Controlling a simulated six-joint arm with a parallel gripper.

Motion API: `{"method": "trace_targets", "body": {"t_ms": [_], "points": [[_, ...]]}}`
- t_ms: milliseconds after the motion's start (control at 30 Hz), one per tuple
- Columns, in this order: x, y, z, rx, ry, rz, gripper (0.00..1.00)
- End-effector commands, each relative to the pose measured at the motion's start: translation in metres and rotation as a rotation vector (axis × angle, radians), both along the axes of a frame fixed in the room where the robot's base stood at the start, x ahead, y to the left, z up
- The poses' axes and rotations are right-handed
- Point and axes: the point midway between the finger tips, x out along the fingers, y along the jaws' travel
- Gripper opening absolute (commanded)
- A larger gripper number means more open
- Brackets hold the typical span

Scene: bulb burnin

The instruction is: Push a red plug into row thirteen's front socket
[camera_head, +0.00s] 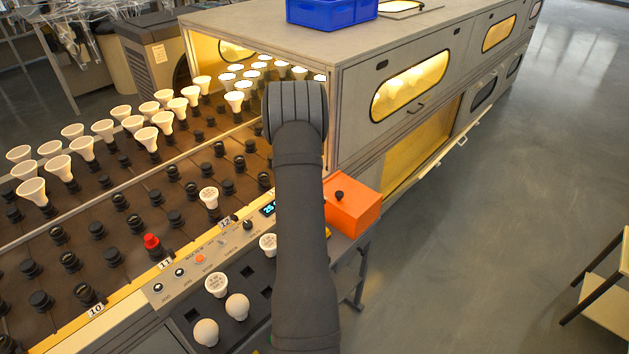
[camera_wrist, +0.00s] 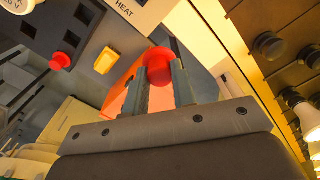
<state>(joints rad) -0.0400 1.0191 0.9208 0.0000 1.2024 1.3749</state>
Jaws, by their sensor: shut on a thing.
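My gripper (camera_wrist: 163,82) shows in the wrist view, with its two fingers shut on a red plug (camera_wrist: 159,59). In the head view my arm hides the gripper and the plug it holds. Another red plug (camera_head: 152,242) stands upright in a socket near the row 11 label (camera_head: 165,263). The row 12 label (camera_head: 225,222) is visible just left of my arm. Row thirteen's label and front socket are hidden behind my arm in the head view. In the wrist view dark sockets (camera_wrist: 268,45) lie to the right, apart from the plug; I cannot tell their row.
White bulbs (camera_head: 148,138) stand on the brown board at the back and left. The grey oven cabinet (camera_head: 350,75) rises right behind my arm. An orange box (camera_head: 352,207) is at right. Bulbs (camera_head: 237,306) sit in the front tray. A red knob-like thing (camera_wrist: 65,60) is at left.

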Motion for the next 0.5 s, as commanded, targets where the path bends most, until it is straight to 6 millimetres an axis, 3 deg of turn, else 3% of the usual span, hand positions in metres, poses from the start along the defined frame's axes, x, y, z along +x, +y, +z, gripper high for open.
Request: {"method": "trace_targets", "body": {"t_ms": [200,500], "points": [[0.044,0.051,0.005,0.001,-0.002,0.087,0.02],[0.074,0.111,0.012,0.001,-0.002,0.185,0.02]]}}
